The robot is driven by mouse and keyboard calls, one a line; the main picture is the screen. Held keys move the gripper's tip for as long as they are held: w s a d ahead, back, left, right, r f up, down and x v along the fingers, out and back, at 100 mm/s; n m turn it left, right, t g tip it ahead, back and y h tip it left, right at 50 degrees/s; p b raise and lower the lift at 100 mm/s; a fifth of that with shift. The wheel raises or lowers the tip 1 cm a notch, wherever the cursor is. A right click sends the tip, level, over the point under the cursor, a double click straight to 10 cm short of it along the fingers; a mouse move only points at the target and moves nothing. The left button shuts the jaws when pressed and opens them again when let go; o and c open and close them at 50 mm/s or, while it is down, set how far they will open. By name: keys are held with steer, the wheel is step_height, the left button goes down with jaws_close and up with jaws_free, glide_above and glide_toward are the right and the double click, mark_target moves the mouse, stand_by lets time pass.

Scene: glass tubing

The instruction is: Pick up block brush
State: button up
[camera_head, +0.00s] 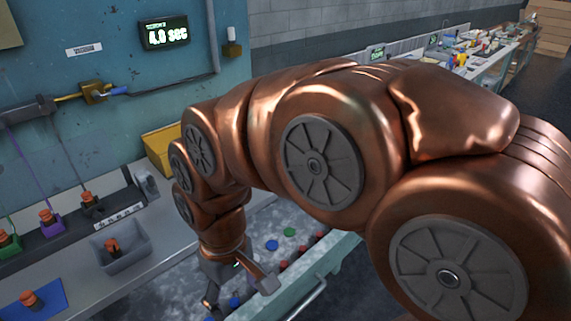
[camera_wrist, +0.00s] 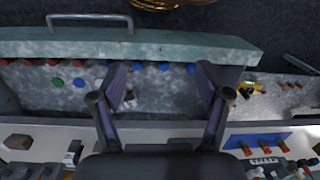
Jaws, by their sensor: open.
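My gripper (camera_wrist: 161,85) is open and empty, pointing down over an open drawer (camera_wrist: 150,43) below the bench. In the wrist view a small pale and dark item (camera_wrist: 129,100) lies on the drawer floor beside the left finger; it may be the block brush, but it is too small to tell. My gripper also shows in the head view (camera_head: 238,292) at the bottom, over the same drawer. No brush can be made out there; my arm hides part of the drawer.
Several red, blue and green round pieces (camera_wrist: 80,83) lie in the drawer. A yellow item (camera_wrist: 252,88) lies at the right. The bench holds a grey tray (camera_head: 120,252), a blue mat (camera_head: 48,306) and a yellow bin (camera_head: 160,148). The drawer front has a handle (camera_wrist: 90,18).

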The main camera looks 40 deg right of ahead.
steer(key=o, duration=0.4)
steer(key=shift+n+t+y, duration=0.6)
steer(key=shift+t, duration=0.3)
steer(key=w+d+r, duration=0.1)
steer(key=w, duration=0.3)
steer(key=w+d, duration=0.1)
steer(key=w, duration=0.4)
steer(key=w+d+r+b, duration=0.1)
steer(key=w, duration=0.4)
steer(key=shift+d+r, duration=0.2)
steer(key=shift+r, duration=0.1)
steer(key=shift+c, duration=0.2)
steer(key=w+d+t+b, duration=0.1)
steer(key=w+d+t, duration=0.1)
steer(key=w+d, duration=0.85)
steer(key=w+d+f+m+t+b, duration=0.1)
steer(key=w+d, duration=0.2)
steer(key=d, duration=0.5)
steer(key=w+d+f+t, duration=0.1)
steer(key=w+d+f, duration=0.1)
steer(key=w+d, duration=0.35)
steer(key=s+d+f+m+h, duration=0.1)
steer(key=s+d+f, duration=0.1)
steer(key=d, duration=0.6)
steer(key=s+d+f+m+h, duration=0.1)
steer(key=d+f, duration=0.1)
steer(key=d, duration=0.7)
steer(key=shift+p+x, duration=0.8)
steer(key=shift+x, duration=3)
